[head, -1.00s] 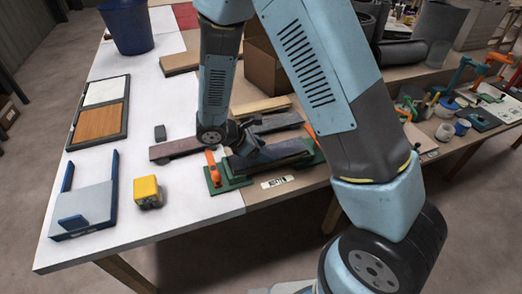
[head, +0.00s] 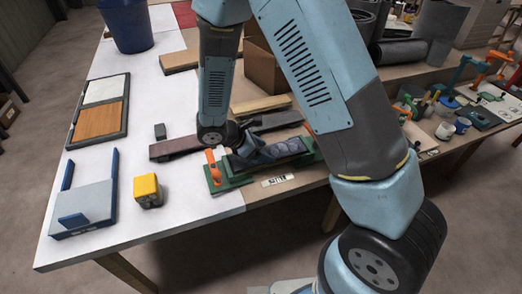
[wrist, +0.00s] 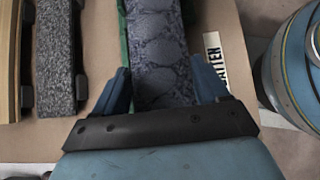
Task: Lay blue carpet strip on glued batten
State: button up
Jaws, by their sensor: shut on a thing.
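A dark blue-grey strip with a mottled, scale-like top, apparently the blue carpet strip (head: 284,148), lies lengthwise over the green jig (head: 237,183). In the wrist view the same strip (wrist: 156,50) runs away between the two blue fingers. My gripper (head: 247,148) is shut on its near end, one finger on each side; the wrist view also shows the gripper (wrist: 163,92). The batten and any glue under the strip are hidden, so I cannot tell whether the strip touches it all along. An orange clamp (head: 211,163) stands at the jig's left end.
A grey speckled strip (wrist: 56,55) and a wooden strip (wrist: 9,60) lie left of the jig in the wrist view. A brownish strip (head: 175,149), yellow block (head: 147,191) and blue-grey holder (head: 84,208) are left of my gripper. A label plate (head: 277,180) lies in front.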

jog(key=o, duration=1.1)
jog(key=shift+r, duration=3.5)
jog(key=shift+w+r, duration=0.1)
jog(key=shift+r, duration=0.05)
jog(key=s+d+r+m+t+y, duration=0.1)
jog(key=s+d+r+m+y, duration=0.2)
jog(key=r, duration=0.6)
jog(key=s+d+r+m+t+y, duration=0.1)
jog(key=s+d+r+m+y, duration=0.1)
jog(key=s+d+r+m, duration=0.6)
jog(key=s+d+r+m+t+y, duration=0.1)
jog(key=s+d+r+m+y, duration=0.2)
jog(key=r+m, duration=0.7)
jog(key=shift+s+d+r+y, duration=0.1)
jog(key=shift+s+d+r, duration=0.1)
jog(key=shift+s+d, duration=0.35)
jog(key=shift+s+d+r+y, duration=0.1)
jog(key=shift+s+d+r, duration=0.2)
jog(key=shift+d, duration=0.4)
jog(key=shift+s+d+r+y, duration=0.1)
jog(key=shift+s+d+r, duration=0.05)
jog(key=shift+s+d, duration=0.45)
